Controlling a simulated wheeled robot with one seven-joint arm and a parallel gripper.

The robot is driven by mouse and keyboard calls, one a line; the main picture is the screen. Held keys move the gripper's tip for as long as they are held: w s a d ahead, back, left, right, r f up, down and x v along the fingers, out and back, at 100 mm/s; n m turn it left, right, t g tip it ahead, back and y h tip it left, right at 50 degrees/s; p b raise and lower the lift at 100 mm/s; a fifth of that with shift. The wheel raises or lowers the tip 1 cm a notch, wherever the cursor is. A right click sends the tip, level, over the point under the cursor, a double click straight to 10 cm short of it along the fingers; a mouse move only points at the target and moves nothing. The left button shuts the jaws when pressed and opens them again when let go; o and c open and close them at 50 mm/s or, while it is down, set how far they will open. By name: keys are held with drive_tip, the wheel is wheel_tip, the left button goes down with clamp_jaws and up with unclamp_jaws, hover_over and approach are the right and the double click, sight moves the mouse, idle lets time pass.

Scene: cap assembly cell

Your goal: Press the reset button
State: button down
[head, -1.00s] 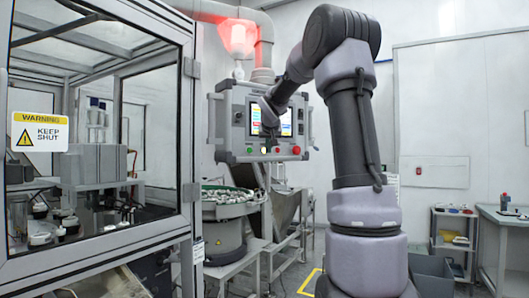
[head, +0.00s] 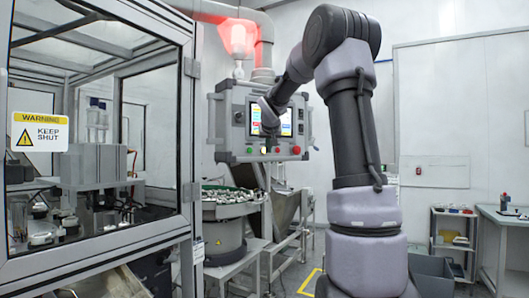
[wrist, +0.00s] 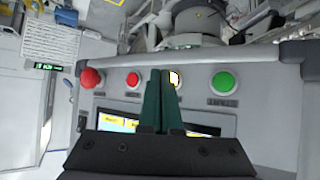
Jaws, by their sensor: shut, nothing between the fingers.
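The control panel (head: 240,125) hangs at the centre of the head view, with a lit screen and a row of buttons under it. In the wrist view the panel is upside down. It shows a red mushroom button (wrist: 90,78), a flat red button (wrist: 133,79), a pale lit button (wrist: 175,78) and a green button (wrist: 223,82). Their labels are too small to read. My gripper (wrist: 160,73) is shut and empty. Its green fingers point at the row between the flat red and pale buttons and partly hide the pale one. I cannot tell whether they touch.
A glazed enclosure (head: 190,110) with a warning sign fills the left. A bowl feeder (head: 225,235) full of small parts stands below the panel. A red beacon (head: 238,40) glows above. A trolley (head: 453,211) and a bench (head: 507,214) stand at the right.

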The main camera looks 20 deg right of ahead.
idle(0.5)
drive_tip(key=shift+w+a, duration=0.1)
drive_tip(key=shift+w, duration=0.35)
idle(0.3)
drive_tip(key=shift+s, duration=0.45)
drive_tip(key=shift+s, duration=0.1)
drive_tip(key=s, duration=0.3)
drive_tip(key=s+d, duration=0.1)
drive_tip(key=s, duration=0.1)
drive_tip(key=shift+s+d, duration=0.15)
drive_tip(key=shift+s, duration=0.25)
idle(0.6)
